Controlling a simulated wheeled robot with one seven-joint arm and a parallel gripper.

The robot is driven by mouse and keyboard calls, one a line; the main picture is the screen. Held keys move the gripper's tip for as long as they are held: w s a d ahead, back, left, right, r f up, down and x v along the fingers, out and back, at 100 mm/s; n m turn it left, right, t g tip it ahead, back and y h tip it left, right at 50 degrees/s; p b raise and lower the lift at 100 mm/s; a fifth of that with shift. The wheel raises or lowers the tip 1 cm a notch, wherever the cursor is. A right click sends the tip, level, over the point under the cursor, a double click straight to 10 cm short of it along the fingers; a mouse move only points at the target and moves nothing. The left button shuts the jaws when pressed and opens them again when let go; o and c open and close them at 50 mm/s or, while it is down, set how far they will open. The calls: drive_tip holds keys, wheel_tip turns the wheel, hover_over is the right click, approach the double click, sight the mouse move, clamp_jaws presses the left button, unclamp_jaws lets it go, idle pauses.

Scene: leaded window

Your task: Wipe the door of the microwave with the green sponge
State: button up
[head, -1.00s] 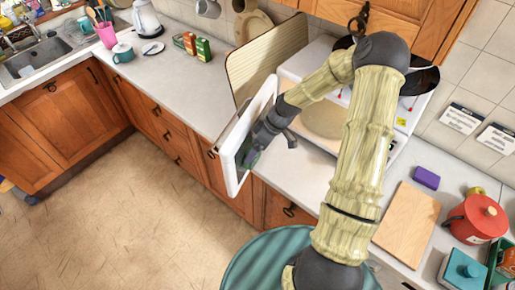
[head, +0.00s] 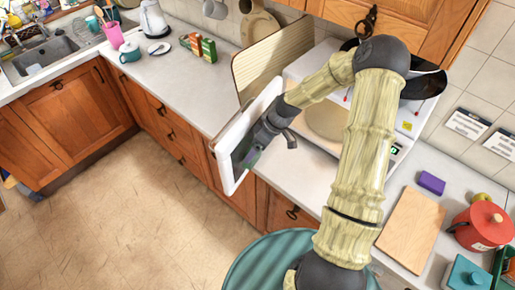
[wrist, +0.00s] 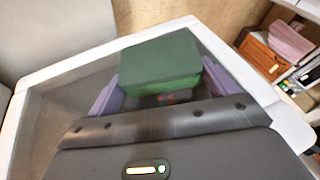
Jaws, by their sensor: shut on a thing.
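The microwave (head: 311,72) is white and stands on the counter with its door (head: 233,128) swung open towards the room. The door has a white frame around a dark glass panel. My gripper (head: 250,156) is at the door's inner face, in its lower part. In the wrist view, its purple fingers (wrist: 105,95) are shut on the green sponge (wrist: 160,60), which lies over the dark glass inside the white frame (wrist: 85,58). The sponge seems to be at the glass, but contact cannot be told. In the head view the sponge is mostly hidden by my gripper.
A wooden cutting board (head: 411,228), purple sponge (head: 432,183), red pot (head: 481,224) and teal container (head: 467,273) stand right of the microwave. A tall tan board (head: 272,62) leans behind the door. The counter left of it is largely clear, as is the floor (head: 120,220).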

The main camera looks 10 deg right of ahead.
drive_tip(key=shift+w+a, duration=0.25)
drive_tip(key=shift+a, duration=0.05)
idle(0.5)
drive_tip(key=shift+w+d, duration=0.6)
drive_tip(key=shift+w, duration=0.25)
drive_tip(key=shift+w+d, duration=0.55)
drive_tip(key=shift+w, duration=0.25)
drive_tip(key=shift+w+a, duration=0.1)
drive_tip(key=shift+a, duration=0.05)
drive_tip(key=shift+s+a+b, duration=0.35)
drive_tip(key=shift+s+a, duration=1)
drive_tip(key=shift+s, duration=0.2)
drive_tip(key=shift+w+a, duration=0.1)
drive_tip(key=shift+w, duration=0.05)
